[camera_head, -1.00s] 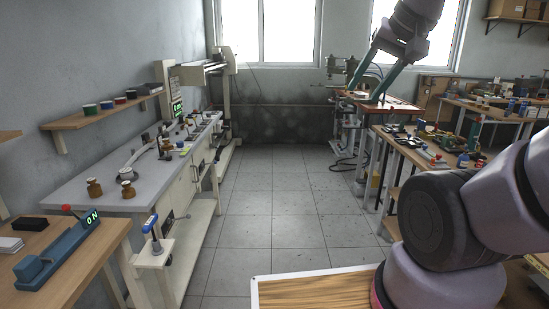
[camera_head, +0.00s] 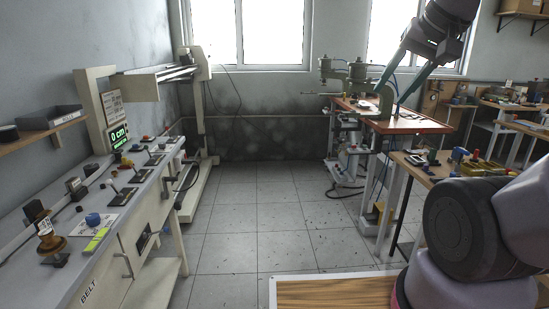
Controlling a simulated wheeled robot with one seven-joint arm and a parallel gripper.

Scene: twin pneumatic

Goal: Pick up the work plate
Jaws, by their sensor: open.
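My gripper (camera_head: 390,95) is raised at the upper right, its two long green fingers spread apart and empty. In the picture its tips overlap the orange-edged table (camera_head: 425,124) that carries a grey-green two-column machine (camera_head: 357,72); I cannot tell the distance between them. I cannot make out a work plate for sure. Small flat items lie on that table and on the benches, too small to tell, and my arm hides part of the right side.
A long grey bench (camera_head: 130,200) with levers and a green display (camera_head: 119,135) runs along the left. A wooden bench (camera_head: 428,168) with small tools stands at the right. The tiled floor (camera_head: 260,215) between is clear up to the back wall.

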